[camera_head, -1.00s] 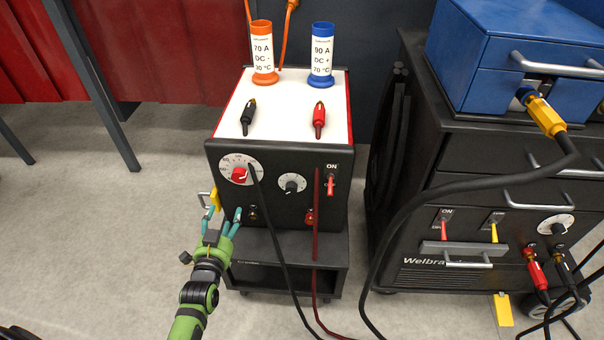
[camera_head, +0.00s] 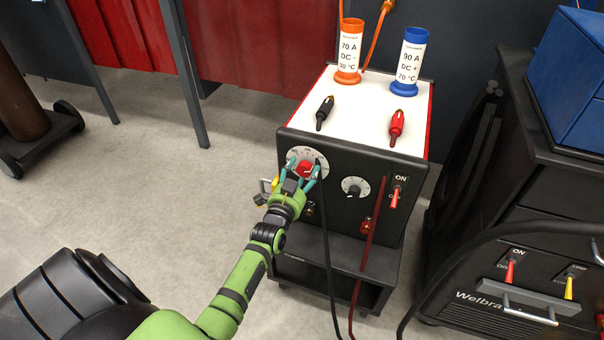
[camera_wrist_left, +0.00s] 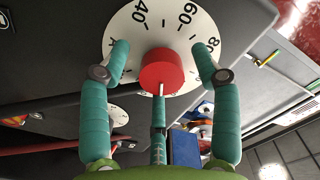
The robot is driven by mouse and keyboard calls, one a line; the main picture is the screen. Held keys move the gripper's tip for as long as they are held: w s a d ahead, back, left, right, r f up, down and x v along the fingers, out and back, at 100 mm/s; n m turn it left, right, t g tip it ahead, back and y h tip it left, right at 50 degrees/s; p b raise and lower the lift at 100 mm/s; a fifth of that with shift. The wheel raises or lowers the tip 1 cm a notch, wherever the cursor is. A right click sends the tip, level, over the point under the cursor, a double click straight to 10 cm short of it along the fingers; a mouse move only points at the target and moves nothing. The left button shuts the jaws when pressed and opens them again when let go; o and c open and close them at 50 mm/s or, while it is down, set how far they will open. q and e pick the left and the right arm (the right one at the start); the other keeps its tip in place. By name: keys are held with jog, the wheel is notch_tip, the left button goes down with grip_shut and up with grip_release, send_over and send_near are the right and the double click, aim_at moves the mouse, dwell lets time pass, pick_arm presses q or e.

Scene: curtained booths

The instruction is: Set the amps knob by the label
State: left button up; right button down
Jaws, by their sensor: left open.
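The red amps knob (camera_head: 306,168) sits on a white numbered dial (camera_head: 296,155) on the front of the black welding machine (camera_head: 340,160). In the left wrist view the red knob (camera_wrist_left: 165,70) has a white mark on its lower side; 40, 60 and 80 show on the dial (camera_wrist_left: 150,35). My left gripper (camera_head: 303,174) is open, its teal fingers on both sides of the knob, apart from it. An orange tube (camera_head: 348,55) is labelled 70 A, DC -, 30 °C. A blue tube (camera_head: 409,65) is labelled 90 A, DC +, 70 °C. My right gripper is out of view.
A smaller knob (camera_head: 354,188) and a red ON switch (camera_head: 395,196) are right of the dial. Black (camera_head: 325,108) and red (camera_head: 396,125) connectors lie on top. Cables hang down the front. A dark cabinet (camera_head: 520,180) stands to the right.

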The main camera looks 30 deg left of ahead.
pick_arm(q)
jog(key=c, duration=1.1)
jog(key=shift+c, duration=0.2)
